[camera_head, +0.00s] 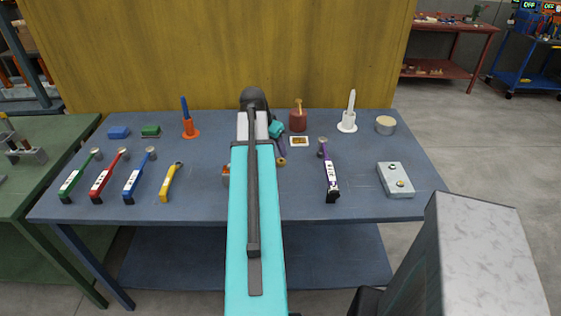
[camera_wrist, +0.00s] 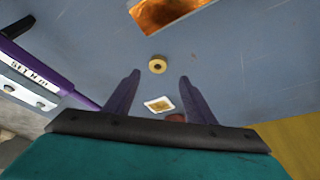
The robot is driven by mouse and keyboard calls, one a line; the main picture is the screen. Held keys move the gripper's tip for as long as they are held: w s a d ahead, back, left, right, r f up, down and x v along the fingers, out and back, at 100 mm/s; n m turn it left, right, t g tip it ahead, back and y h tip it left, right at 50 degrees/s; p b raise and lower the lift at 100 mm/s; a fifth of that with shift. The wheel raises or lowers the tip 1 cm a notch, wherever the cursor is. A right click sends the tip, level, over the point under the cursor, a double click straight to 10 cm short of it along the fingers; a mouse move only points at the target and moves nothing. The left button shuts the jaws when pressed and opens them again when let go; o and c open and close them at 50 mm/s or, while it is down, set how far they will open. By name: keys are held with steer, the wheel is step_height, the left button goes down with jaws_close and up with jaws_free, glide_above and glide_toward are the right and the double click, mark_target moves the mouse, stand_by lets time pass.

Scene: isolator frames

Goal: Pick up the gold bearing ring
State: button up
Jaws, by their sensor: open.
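The gold bearing ring (camera_wrist: 157,64) lies flat on the blue-grey table, its dark centre hole facing the wrist camera. In the head view the ring (camera_head: 282,162) shows just right of my arm, at the tips of the dark fingers. My gripper (camera_wrist: 159,77) is open and empty in the wrist view. The ring appears between the two purple fingers, just beyond the line of their tips. I cannot tell the exact height of the tips above the table. My gripper (camera_head: 281,155) is partly hidden by my arm in the head view.
A white-bordered card (camera_head: 299,141) and a red-brown pot (camera_head: 298,121) stand behind the ring. A purple-handled tool (camera_head: 332,182) lies to its right, a grey block (camera_head: 395,180) further right. A copper-coloured thing (camera_wrist: 165,12) is partly hidden by my arm in the head view.

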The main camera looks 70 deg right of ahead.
mark_target(281, 160)
steer(key=shift+x, duration=0.8)
steer(key=shift+a+p+x, duration=0.2)
steer(key=shift+p+x, duration=0.9)
steer(key=shift+x, duration=1.5)
steer(key=shift+s, duration=0.15)
steer(key=c, duration=1.2)
steer(key=shift+r+b, duration=1.25)
steer(key=shift+r, duration=3.7)
